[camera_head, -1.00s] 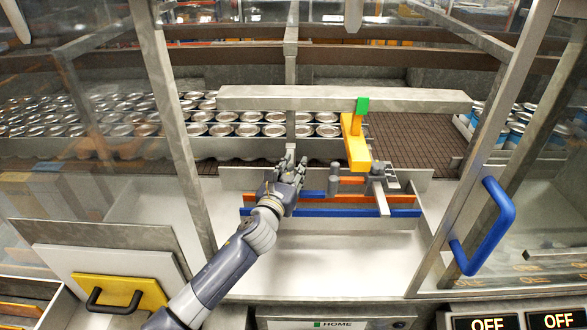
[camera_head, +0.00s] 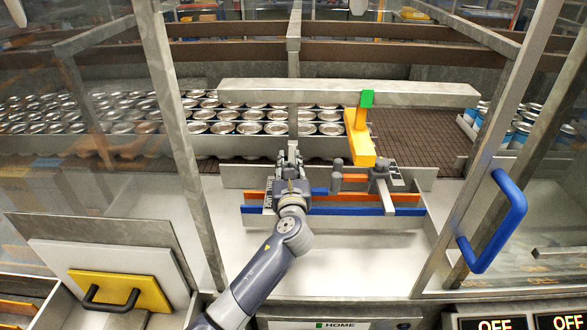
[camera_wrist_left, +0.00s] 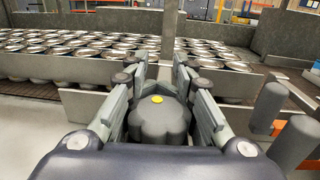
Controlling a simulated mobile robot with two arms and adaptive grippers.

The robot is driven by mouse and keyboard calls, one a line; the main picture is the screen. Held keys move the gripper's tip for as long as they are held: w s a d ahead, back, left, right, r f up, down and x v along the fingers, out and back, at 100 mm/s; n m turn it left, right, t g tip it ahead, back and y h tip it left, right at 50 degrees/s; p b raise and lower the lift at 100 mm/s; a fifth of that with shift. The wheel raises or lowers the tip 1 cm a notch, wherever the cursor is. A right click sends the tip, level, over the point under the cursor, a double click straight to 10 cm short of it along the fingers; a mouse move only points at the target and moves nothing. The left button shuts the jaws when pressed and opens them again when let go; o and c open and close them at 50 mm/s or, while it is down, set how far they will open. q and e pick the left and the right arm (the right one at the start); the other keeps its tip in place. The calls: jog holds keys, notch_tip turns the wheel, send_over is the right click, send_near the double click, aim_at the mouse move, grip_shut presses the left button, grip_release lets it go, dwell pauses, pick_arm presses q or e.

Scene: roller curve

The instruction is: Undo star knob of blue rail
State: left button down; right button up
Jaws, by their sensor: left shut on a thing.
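The star knob (camera_wrist_left: 160,122) is dark grey and lobed with a yellow dot on top. It sits between the fingers of my left gripper (camera_wrist_left: 160,72) in the left wrist view, and the gripper is shut on it. In the head view, my left gripper (camera_head: 290,155) is at the left part of the rails and hides the knob. The long blue rail (camera_head: 375,211) runs along the front, with an orange rail (camera_head: 405,198) behind it. A short blue piece (camera_head: 320,191) shows just right of the gripper. My right gripper is not in view.
Grey knobs (camera_head: 336,182) and a clamp (camera_head: 383,185) stand right of my gripper. A yellow block (camera_head: 360,145) with a green top hangs from a grey beam (camera_head: 430,95). Rows of cans (camera_head: 225,127) lie behind. A door with a blue handle (camera_head: 497,222) is at the right.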

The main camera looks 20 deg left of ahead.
pick_arm(q)
jog(key=shift+s+a+f+n+g+y+b, duration=0.15)
jog(key=shift+s+a+n+g+y+b, duration=0.25)
jog(key=shift+n+g+y+b, duration=0.95)
jog(key=shift+s+a+f+n+g+y+b, duration=0.15)
jog(key=shift+s+a+n+g+y+b, duration=0.4)
jog(key=shift+n+g+y, duration=1.45)
jog(key=shift+s+a+f+n+g+y+b, duration=0.15)
jog(key=shift+s+n+g+y+b, duration=0.2)
jog(key=shift+n+g+y+b, duration=1.25)
jog(key=shift+g+y+p, duration=0.25)
jog(key=shift+g+p, duration=0.1)
jog(key=shift+p, duration=0.05)
jog(key=c, duration=1.4)
grip_release()
jog(key=shift+d+r, duration=0.15)
jog(key=shift+r, duration=0.2)
